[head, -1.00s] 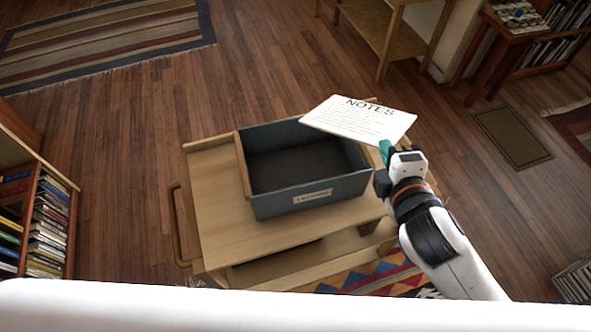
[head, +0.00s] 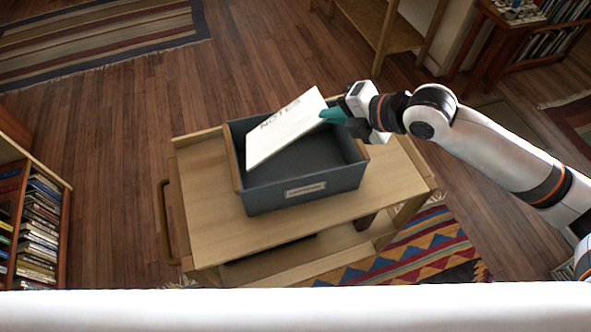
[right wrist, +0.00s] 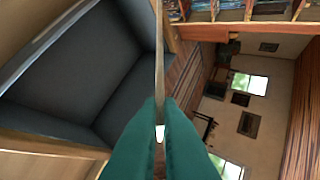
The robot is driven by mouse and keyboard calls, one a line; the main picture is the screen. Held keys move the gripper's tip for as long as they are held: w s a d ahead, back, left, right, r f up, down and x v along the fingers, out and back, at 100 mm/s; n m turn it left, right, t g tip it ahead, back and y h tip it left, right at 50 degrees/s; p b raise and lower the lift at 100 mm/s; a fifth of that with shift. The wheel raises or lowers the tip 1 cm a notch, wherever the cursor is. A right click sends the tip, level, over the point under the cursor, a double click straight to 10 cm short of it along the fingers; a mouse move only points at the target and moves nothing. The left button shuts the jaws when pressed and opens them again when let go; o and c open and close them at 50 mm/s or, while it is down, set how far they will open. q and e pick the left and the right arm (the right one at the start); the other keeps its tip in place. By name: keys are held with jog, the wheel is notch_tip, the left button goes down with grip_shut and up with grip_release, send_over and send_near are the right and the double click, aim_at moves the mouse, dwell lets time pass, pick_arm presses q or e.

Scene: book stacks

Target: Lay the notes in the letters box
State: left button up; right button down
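The notes (head: 288,127), a white sheet or thin pad headed NOTES, are held tilted over the blue-grey letters box (head: 306,189). My right gripper (head: 327,116) has teal fingers shut on the right edge of the notes. In the right wrist view the fingers (right wrist: 160,125) pinch the notes (right wrist: 159,60), seen edge-on, with the dark inside of the box (right wrist: 85,70) to the left. The lower left corner of the notes shows near the box's left wall; I cannot tell whether it touches. My left gripper is not in view.
The box stands on a wooden cart (head: 215,225) with bare top around it and a handle (head: 164,222) at the left. A bookcase (head: 35,215) stands at far left. A patterned rug (head: 430,245) lies under the cart's right side.

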notch_tip(320, 180, down, 10)
jog(key=p, duration=0.1)
jog(key=shift+f, duration=0.25)
jog(key=c, duration=1.6)
grip_release()
jog(key=shift+d+p, duration=0.1)
jog(key=shift+p, duration=0.2)
jog(key=shift+r, duration=0.15)
jog(key=b+v, duration=0.2)
jog(key=v, duration=1)
